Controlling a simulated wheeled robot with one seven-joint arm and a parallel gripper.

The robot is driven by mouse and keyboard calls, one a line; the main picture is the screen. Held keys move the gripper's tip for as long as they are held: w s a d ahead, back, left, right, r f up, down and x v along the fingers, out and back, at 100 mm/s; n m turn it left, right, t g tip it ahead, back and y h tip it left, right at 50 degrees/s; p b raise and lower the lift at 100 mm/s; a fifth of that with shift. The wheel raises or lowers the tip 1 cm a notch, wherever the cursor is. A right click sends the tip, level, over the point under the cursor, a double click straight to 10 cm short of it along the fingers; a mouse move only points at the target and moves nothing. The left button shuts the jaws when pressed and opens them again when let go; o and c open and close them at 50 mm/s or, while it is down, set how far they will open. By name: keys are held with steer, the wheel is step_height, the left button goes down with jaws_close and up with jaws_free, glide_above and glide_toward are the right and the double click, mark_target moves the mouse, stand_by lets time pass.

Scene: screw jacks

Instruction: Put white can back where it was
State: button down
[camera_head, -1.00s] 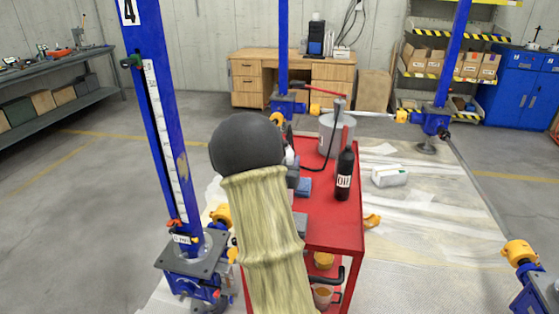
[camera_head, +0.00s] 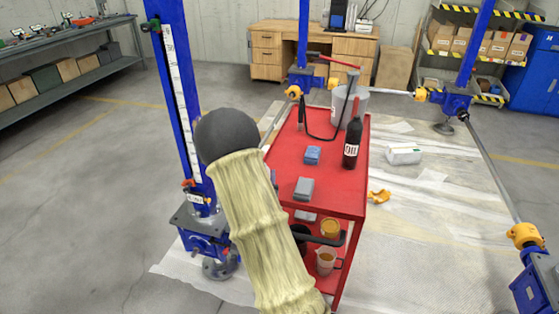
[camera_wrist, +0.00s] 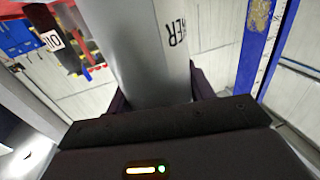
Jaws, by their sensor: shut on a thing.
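A white-grey can (camera_wrist: 140,45) with dark lettering, partly cut off, fills the middle of the wrist view. My gripper (camera_wrist: 160,93) is shut around it, with a dark finger on each side. The can's top runs out of the picture. In the head view my gripper and the can are hidden behind my sleeved arm. The red cart (camera_head: 338,184) stands just right of my arm there, with bare room on its top.
On the cart are a black oil bottle (camera_head: 352,147), a grey bucket (camera_head: 350,107), a blue block (camera_head: 312,155) and a grey block (camera_head: 304,188). A blue jack post (camera_head: 181,95) stands left of my arm. A white jug (camera_head: 403,153) is on the floor sheet.

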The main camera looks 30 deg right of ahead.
steer(key=a+f+n+t+y, duration=0.1)
steer(key=a+f+n+y, duration=0.1)
steer(key=a+f, duration=0.4)
steer(key=a+f+n+t+y, duration=0.1)
steer(key=a+f+y, duration=0.2)
steer(key=a, duration=1)
step_height(320, 180, down, 3)
steer(key=shift+s+a+f+n+t, duration=0.1)
steer(key=shift+s+a+n+t, duration=0.05)
steer(key=shift+s+n+t, duration=0.2)
steer(key=shift+a, duration=0.1)
